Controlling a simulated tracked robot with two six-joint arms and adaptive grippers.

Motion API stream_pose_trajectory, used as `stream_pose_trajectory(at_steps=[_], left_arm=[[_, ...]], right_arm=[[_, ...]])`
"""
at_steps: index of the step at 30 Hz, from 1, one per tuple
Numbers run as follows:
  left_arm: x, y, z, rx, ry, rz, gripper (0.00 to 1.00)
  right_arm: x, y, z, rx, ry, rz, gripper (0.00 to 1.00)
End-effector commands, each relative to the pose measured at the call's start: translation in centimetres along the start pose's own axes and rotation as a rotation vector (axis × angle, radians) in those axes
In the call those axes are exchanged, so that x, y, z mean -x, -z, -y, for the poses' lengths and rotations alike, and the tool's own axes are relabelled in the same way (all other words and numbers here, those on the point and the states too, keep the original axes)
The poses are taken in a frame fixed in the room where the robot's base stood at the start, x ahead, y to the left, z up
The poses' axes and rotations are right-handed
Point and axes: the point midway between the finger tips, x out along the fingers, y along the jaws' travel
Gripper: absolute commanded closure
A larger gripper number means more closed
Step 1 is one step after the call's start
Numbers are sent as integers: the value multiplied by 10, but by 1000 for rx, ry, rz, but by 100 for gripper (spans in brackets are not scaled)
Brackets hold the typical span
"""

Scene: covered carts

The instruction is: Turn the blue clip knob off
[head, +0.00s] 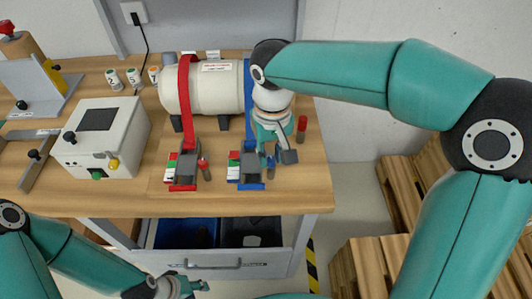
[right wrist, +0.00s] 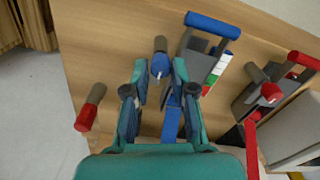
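The blue clip (head: 250,184) sits near the front edge of the wooden table, at the foot of a blue strap. Its knob (head: 270,165), grey with a blue end, stands just right of it. My right gripper (head: 277,152) points down over the knob from behind. In the right wrist view the blue-ended knob (right wrist: 160,65) lies between the tips of my open right gripper (right wrist: 155,73), with gaps on both sides. The blue clip's handle (right wrist: 213,25) is right of the fingers. My left gripper (head: 188,287) is low at the bottom edge, away from the table; its fingers are unclear.
A red clip (head: 183,187) with a red knob (head: 204,170) stands left of the blue clip. Another red-ended knob (head: 302,124) is close right of my right gripper. A white tank (head: 212,90) stands behind, and a white box (head: 102,138) at left. Pallets (head: 405,185) are at right.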

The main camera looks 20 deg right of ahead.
Motion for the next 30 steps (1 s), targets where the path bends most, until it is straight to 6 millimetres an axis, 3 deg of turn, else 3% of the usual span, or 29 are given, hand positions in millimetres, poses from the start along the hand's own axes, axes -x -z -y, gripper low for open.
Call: stream_pose_trajectory(at_steps=[1, 3, 16, 20, 30], left_arm=[[0, 0, 0, 0, 0, 0, 60], [0, 0, 0, 0, 0, 0, 60], [0, 0, 0, 0, 0, 0, 60], [0, 0, 0, 0, 0, 0, 60], [0, 0, 0, 0, 0, 0, 60]], right_arm=[[0, 0, 0, 0, 0, 0, 63], [0, 0, 0, 0, 1, 1, 53], [6, 0, 1, 2, 1, 3, 53], [24, 1, 1, 1, 2, 0, 53], [91, 3, 1, 1, 3, -1, 53]])
